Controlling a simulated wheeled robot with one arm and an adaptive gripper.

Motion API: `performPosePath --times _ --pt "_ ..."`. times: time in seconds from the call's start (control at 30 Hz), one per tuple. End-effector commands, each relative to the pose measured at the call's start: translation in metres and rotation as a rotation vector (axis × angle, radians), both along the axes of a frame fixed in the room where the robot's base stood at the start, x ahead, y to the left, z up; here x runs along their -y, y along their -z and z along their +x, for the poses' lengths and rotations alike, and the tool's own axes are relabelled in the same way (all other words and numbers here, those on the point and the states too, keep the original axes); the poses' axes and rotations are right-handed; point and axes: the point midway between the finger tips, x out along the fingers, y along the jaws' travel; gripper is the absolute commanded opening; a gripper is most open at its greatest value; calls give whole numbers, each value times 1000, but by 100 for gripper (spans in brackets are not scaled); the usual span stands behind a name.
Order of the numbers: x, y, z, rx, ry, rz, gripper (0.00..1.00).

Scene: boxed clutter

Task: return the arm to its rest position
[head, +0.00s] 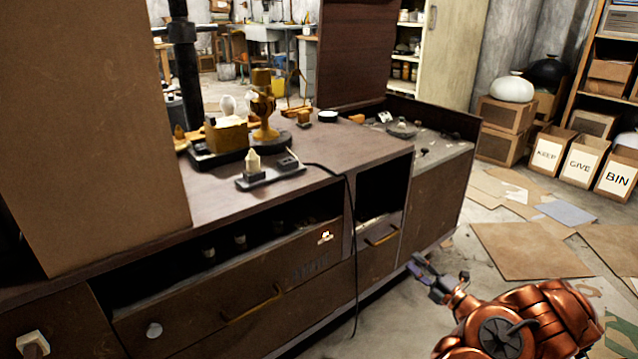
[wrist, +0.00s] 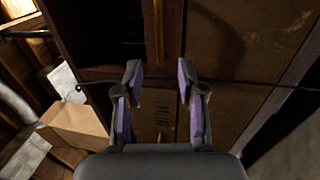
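My gripper (head: 428,275) is at the lower right of the head view, at the end of my copper-coloured arm, low in front of the dark wooden cabinet (head: 432,205). In the wrist view its two purple-padded fingers (wrist: 158,85) stand apart with nothing between them. Beyond the fingers, the wrist view shows brown cabinet panels (wrist: 232,50) and a vertical brass-coloured handle (wrist: 158,30). The gripper looks clear of the cabinet, though the exact gap is hard to tell.
A black cable (head: 352,230) hangs down the cabinet front. A large cardboard box (head: 90,120) stands on the left of the cabinet top, with clutter beside it. Flat cardboard (head: 530,250) lies on the floor at right. Boxes marked KEEP, GIVE (head: 577,166) and BIN stand behind.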

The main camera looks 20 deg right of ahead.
Motion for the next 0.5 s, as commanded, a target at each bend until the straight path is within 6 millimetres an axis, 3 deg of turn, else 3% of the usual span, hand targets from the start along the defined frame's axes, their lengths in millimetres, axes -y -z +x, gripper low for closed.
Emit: performPosePath --times 0.13,0.23,0.5 --pt "-11 -16 4 16 -25 -21 39" --pt "-36 -47 11 53 -80 -74 39" --pt "-149 -169 19 246 -327 -331 39"
